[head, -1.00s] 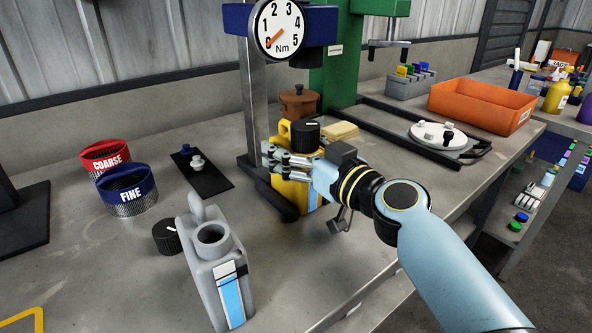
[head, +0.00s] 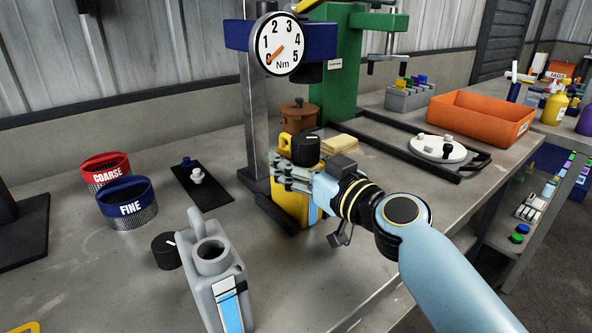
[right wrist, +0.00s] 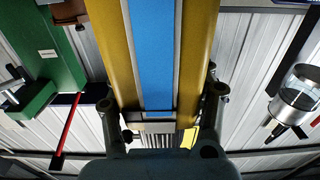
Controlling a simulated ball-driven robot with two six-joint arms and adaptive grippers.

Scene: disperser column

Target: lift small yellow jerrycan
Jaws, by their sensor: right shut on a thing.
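The small yellow jerrycan (head: 290,206) is upright at the foot of the torque stand, with a black knob-like cap (head: 306,147) at its top. My right gripper (head: 289,176) is shut on its body from the right, and its fingers hide the middle of the can. In the right wrist view the yellow body (right wrist: 117,60), with a blue stripe, fills the space between the fingers. I cannot tell whether the can's bottom touches the stand's base. My left gripper is not in view.
The stand's dial gauge (head: 280,45) hangs above the can. A grey jerrycan (head: 215,275) and loose black cap (head: 166,250) stand front left. Two sieves (head: 128,203) are at left. A brown pot (head: 298,117) and yellow cloth (head: 339,144) lie behind. An orange tray (head: 480,117) is at right.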

